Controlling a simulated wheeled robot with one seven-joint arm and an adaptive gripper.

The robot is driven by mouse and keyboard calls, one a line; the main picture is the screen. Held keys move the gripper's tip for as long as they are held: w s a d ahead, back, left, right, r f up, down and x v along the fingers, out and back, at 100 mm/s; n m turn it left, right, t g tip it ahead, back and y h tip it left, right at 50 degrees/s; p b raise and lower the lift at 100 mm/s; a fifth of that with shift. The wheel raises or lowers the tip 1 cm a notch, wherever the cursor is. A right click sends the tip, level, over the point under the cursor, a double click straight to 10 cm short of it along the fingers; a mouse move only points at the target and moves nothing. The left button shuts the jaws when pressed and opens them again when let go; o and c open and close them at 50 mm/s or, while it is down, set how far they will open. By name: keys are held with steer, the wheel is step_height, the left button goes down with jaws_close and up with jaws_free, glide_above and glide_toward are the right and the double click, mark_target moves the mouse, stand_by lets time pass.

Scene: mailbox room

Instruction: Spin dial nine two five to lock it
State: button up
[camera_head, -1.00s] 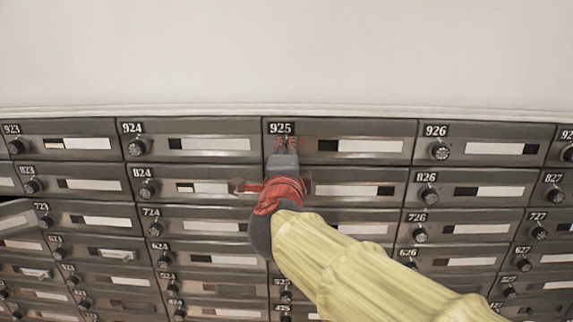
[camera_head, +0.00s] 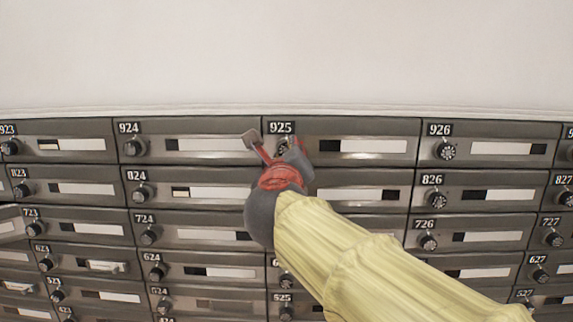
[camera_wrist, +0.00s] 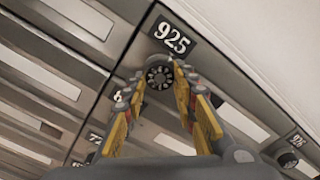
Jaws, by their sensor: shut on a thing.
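The number plate 925 (camera_head: 281,128) marks a mailbox in the top row. Its dark dial (camera_wrist: 159,77) sits just below the plate in the wrist view. In the head view the dial (camera_head: 283,145) is mostly hidden behind my gripper. My gripper (camera_wrist: 158,82) has its two yellow-padded fingers on either side of the dial, shut on it. In the head view my gripper (camera_head: 286,155) reaches up to the 925 door from below, its wrist tilted.
Neighbouring doors carry dials 924 (camera_head: 133,147) and 926 (camera_head: 446,150) to each side. Rows of similar boxes lie below. A door at the far left (camera_head: 12,222) looks ajar. The plain wall (camera_head: 290,55) above is clear.

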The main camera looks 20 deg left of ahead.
steer(key=m+b, duration=0.1)
steer(key=m, duration=0.1)
steer(key=m+b, duration=0.1)
steer(key=m, duration=0.1)
steer(key=m+b, duration=0.1)
steer(key=shift+a+f+m+b, duration=0.1)
steer(key=shift+f+m+b, duration=0.15)
steer(key=shift+m+b, duration=0.15)
stand_by(0.4)
steer(key=o, duration=1.1)
steer(key=shift+r, duration=0.15)
steer(key=shift+o, duration=0.2)
steer(key=v, duration=1.2)
